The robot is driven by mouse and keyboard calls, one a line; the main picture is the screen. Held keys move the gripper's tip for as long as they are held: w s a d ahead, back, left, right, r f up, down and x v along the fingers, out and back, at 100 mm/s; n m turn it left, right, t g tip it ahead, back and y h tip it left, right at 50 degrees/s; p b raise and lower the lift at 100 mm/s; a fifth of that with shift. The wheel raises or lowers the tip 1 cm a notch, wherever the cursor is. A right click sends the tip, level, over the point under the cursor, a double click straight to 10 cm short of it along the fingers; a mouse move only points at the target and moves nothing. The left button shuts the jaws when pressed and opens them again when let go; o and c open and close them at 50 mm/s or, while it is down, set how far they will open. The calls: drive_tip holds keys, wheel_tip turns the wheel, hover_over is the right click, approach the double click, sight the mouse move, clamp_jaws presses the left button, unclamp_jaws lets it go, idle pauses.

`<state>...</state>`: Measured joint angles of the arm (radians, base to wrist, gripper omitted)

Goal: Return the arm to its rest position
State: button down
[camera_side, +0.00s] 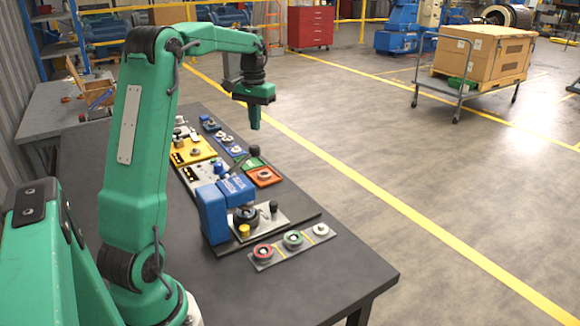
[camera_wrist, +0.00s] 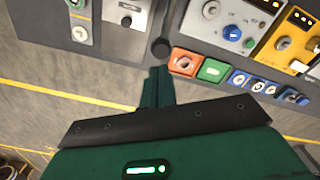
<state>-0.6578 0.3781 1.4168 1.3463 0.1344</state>
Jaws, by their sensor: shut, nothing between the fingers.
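My gripper (camera_side: 255,117) is shut and empty. In the side view it hangs pointing down in the air, out past the far right edge of the dark table (camera_side: 345,270). My green arm is raised and reaches over the table. In the wrist view the shut fingers (camera_wrist: 157,72) point toward the table edge, close in the picture to a black round knob (camera_wrist: 160,48). An orange block (camera_wrist: 184,62) and a green block (camera_wrist: 212,70) show just right of the fingers.
The table carries a blue device (camera_side: 213,212), a yellow panel (camera_side: 193,149), and a grey strip (camera_side: 292,245) with red and green rings. A side bench (camera_side: 45,112) stands left. A cart with a cardboard box (camera_side: 485,50) stands on the floor at upper right. The air around my gripper looks clear.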

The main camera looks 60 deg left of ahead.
drive_tip(key=s+d+r+m+t, duration=0.15)
drive_tip(key=d+r, duration=0.25)
drive_tip(key=d, duration=0.6)
drive_tip(key=s+d+f+m+t, duration=0.2)
drive_tip(key=s+d, duration=0.5)
drive_tip(key=d, duration=0.3)
drive_tip(key=s+d+f+m+t, duration=0.1)
drive_tip(key=s+d+m+t, duration=0.1)
drive_tip(key=s+d, duration=0.6)
drive_tip(key=shift+d+f, duration=0.4)
drive_tip(key=shift+d, duration=0.6)
